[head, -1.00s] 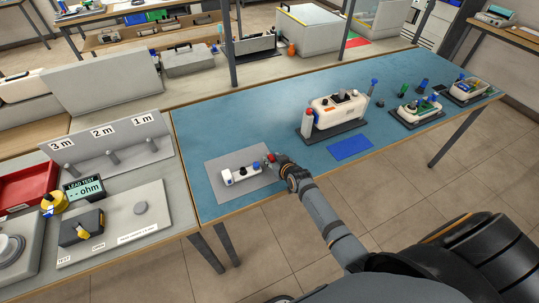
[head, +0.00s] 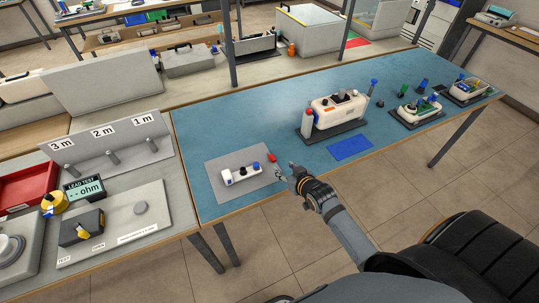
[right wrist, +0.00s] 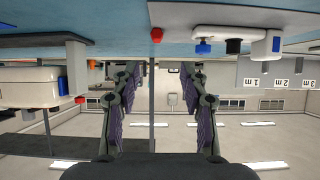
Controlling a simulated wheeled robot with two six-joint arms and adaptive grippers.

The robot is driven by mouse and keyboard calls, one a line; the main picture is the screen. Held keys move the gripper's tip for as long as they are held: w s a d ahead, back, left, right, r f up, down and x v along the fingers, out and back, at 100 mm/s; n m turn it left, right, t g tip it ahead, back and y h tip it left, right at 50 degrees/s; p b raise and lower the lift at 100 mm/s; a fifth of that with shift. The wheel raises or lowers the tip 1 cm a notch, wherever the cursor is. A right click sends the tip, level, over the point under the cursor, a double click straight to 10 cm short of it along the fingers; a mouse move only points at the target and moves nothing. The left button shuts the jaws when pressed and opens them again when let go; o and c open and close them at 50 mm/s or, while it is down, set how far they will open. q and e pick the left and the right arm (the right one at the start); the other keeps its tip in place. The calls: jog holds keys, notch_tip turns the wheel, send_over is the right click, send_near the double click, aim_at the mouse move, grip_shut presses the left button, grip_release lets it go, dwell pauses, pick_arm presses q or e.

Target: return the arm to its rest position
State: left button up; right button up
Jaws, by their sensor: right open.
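My right gripper (head: 278,176) is open and empty near the front edge of the blue table, with its arm coming in from the lower right. It is apart from the small red piece (head: 271,157) by the right edge of the grey mat (head: 220,164). In the right wrist view, which appears upside down, the two fingers stand apart with nothing between them (right wrist: 160,75), and the red piece (right wrist: 157,35) shows beyond them. My left gripper is not in view.
A small white device (head: 241,176) with blue and dark knobs lies on the grey mat. A larger white monitor (head: 338,110) stands on a dark base farther right, behind a blue pad (head: 350,147). The blue table top (head: 230,122) is clear behind the mat.

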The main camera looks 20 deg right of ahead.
jog(key=shift+s+r, duration=0.1)
dwell(0.4)
jog(key=s+a+r+g+h, duration=0.15)
jog(key=s+g, duration=0.75)
jog(key=s, duration=1.1)
notch_tip(320, 180, down, 26)
jog(key=s+d, duration=0.2)
jog(key=s+d+f+g, duration=0.1)
jog(key=s+f, duration=1.5)
jog(key=s, duration=0.2)
jog(key=shift+s+g, duration=0.15)
jog(key=shift+g, duration=0.25)
